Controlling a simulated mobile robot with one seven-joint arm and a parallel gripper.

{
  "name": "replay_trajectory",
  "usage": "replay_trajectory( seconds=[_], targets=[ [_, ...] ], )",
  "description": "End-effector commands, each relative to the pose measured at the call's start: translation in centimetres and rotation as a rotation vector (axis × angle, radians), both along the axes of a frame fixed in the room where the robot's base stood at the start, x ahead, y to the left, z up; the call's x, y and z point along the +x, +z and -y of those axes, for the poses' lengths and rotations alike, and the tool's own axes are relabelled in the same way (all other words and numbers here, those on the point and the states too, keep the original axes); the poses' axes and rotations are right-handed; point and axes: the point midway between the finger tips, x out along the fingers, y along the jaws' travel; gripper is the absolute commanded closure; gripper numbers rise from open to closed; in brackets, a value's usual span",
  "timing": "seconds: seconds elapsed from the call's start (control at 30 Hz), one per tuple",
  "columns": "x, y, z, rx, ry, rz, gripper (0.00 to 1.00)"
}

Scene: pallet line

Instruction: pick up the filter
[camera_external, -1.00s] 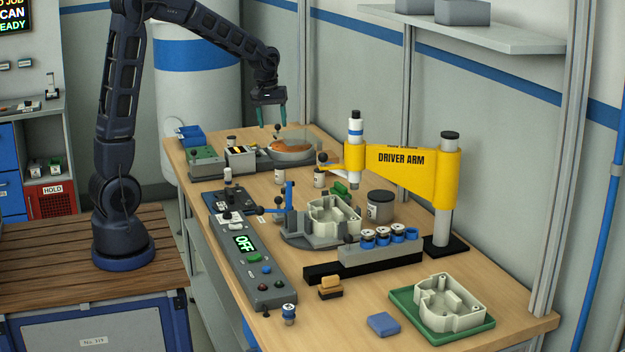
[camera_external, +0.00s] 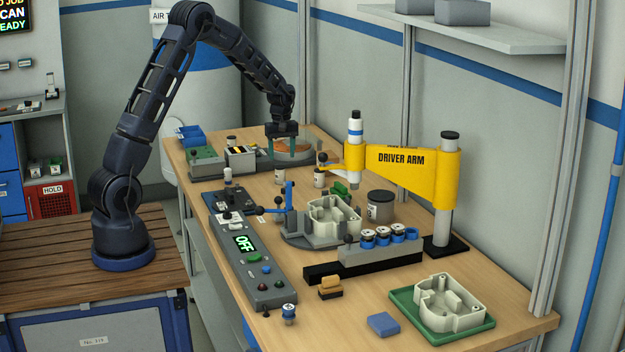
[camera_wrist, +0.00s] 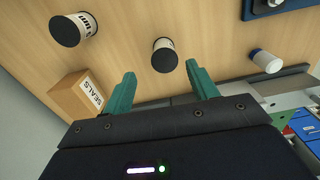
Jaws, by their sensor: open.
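My gripper (camera_external: 281,147) is open, its two teal fingers apart with nothing between them. In the external view it overlaps the round dish at the far end of the bench; the exact gap is unclear. In the wrist view the fingers (camera_wrist: 160,74) point towards a white jar with a dark lid (camera_wrist: 165,56), which stands beyond the tips, roughly in line with the space between them. No item is legibly marked as the filter, so I cannot tell which it is.
The yellow driver arm (camera_external: 405,162) stands to the right. A control panel (camera_external: 250,258) lies along the bench's left side. Bare wood surrounds the jars.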

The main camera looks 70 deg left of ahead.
Motion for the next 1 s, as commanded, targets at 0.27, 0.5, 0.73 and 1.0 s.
replay_trajectory(
  seconds=[0.27,0.5,0.73,1.0],
  targets=[
    [-0.1,-3.5,-0.1,-0.001,0.001,-0.001,0.42],
    [-0.4,-5.2,-0.2,-0.002,0.0,-0.002,0.42],
    [-0.6,-8.2,-0.5,-0.001,-0.001,-0.001,0.42],
    [-0.6,-8.8,-0.5,0.0,-0.002,0.0,0.42]
  ],
)
